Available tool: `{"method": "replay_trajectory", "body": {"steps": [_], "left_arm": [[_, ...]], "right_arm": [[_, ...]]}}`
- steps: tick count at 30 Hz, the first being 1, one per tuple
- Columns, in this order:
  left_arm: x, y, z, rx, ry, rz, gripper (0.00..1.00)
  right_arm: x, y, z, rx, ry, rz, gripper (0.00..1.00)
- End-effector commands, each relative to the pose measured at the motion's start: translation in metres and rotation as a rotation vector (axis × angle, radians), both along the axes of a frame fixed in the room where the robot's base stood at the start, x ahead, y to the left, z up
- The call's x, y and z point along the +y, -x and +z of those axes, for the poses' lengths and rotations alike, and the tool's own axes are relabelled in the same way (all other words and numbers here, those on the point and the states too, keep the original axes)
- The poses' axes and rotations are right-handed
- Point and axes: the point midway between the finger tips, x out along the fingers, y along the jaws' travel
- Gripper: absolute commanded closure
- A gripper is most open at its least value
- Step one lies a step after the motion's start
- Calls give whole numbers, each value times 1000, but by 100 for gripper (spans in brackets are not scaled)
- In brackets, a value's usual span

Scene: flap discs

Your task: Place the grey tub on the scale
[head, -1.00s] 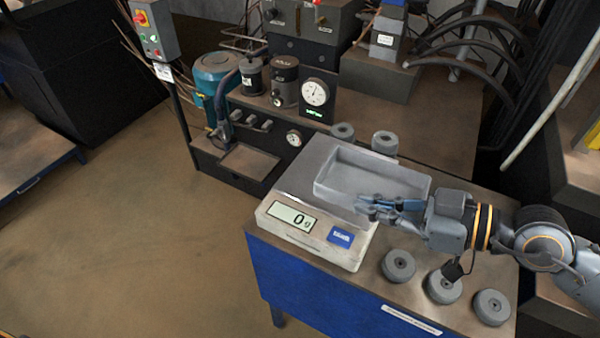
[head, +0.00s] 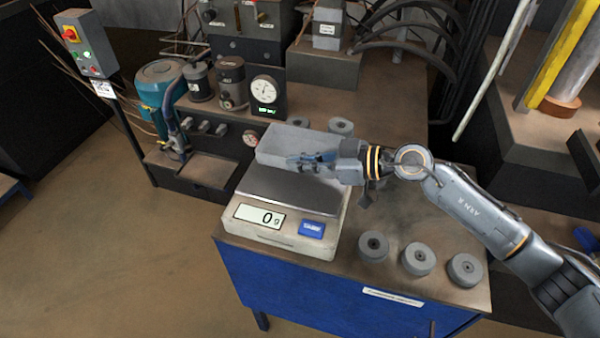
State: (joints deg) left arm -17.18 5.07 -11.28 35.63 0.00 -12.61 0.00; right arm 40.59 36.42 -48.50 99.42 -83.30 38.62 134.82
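The grey tub (head: 274,148) is a shallow open box over the back part of the scale. My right gripper (head: 308,161) is at its near right wall and appears shut on it; the fingers partly hide the tub. The scale (head: 240,232) stands on the blue-sided table, with its dark metal plate (head: 285,190) bare at the front. Its display (head: 259,217) reads 0 g, and the tub appears held above the plate, though the gap is hard to see. My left gripper is not in view.
Several grey flap discs (head: 418,259) lie right of the scale along the table's front (head: 360,272), and others (head: 340,126) behind the tub. A machine with a dial gauge (head: 265,92) stands behind left. Bare tabletop lies right of the scale.

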Motion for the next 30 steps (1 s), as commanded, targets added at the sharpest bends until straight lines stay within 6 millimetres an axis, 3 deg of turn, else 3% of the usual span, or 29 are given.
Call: {"method": "replay_trajectory", "body": {"steps": [9,21,25,30], "left_arm": [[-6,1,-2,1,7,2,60],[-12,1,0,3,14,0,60],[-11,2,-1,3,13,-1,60],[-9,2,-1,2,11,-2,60]], "right_arm": [[2,-6,-35,1,-2,-2,100],[2,-6,-40,-1,-1,-1,100],[1,-6,-40,0,0,0,72],[1,-6,-40,0,0,0,72]]}}
